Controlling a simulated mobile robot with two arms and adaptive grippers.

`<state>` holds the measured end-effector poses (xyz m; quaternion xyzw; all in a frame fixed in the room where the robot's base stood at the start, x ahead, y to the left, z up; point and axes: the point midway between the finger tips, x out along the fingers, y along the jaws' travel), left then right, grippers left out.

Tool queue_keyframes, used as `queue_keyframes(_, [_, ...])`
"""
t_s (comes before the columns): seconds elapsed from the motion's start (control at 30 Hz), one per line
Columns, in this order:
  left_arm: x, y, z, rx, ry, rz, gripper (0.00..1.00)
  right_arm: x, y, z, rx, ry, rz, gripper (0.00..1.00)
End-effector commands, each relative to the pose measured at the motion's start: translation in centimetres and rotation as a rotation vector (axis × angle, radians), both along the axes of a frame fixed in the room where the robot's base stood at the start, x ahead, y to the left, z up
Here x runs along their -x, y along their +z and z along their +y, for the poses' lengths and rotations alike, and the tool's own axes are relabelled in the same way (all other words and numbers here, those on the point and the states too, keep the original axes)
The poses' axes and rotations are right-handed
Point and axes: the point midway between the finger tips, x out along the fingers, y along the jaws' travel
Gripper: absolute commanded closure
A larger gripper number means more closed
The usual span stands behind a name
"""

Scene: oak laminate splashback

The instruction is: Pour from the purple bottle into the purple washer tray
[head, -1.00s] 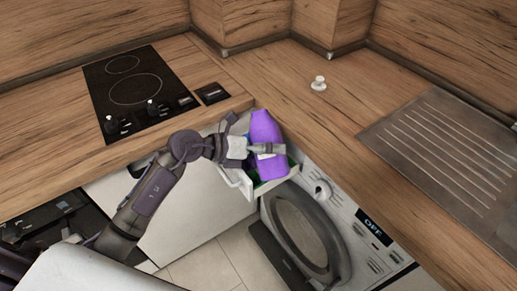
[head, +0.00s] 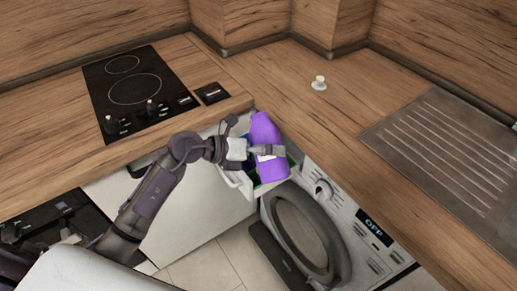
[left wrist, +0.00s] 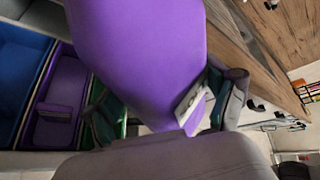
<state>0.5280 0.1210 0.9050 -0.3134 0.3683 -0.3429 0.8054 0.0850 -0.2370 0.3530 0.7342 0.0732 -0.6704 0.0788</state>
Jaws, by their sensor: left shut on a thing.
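The purple bottle (head: 266,133) is in my left gripper (head: 264,151), above the pulled-out drawer of the washer. In the left wrist view the bottle (left wrist: 140,50) fills the middle, with the fingers of my left gripper (left wrist: 165,105) shut on either side of it. It appears tilted there; its mouth is not clearly visible. The purple washer tray (left wrist: 58,105) shows at the left of the wrist view, between a blue tray (left wrist: 20,75) and a green one (left wrist: 108,115). In the head view the bottle and gripper hide most of the drawer. My right gripper is not in view.
The washing machine (head: 345,215) has its round door below the drawer (head: 238,184). The wooden counter (head: 300,115) runs close behind the bottle. A black hob (head: 137,88) lies left, a metal drainer (head: 440,150) right, and a small white knob-like object (head: 319,83) between them.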

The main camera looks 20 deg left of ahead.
Motion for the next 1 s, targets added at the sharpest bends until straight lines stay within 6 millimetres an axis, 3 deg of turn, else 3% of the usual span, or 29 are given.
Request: queue_keyframes(1.0, [0.18,-0.28,-0.21,0.039,0.001,0.045,0.8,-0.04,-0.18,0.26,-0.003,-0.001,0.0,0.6])
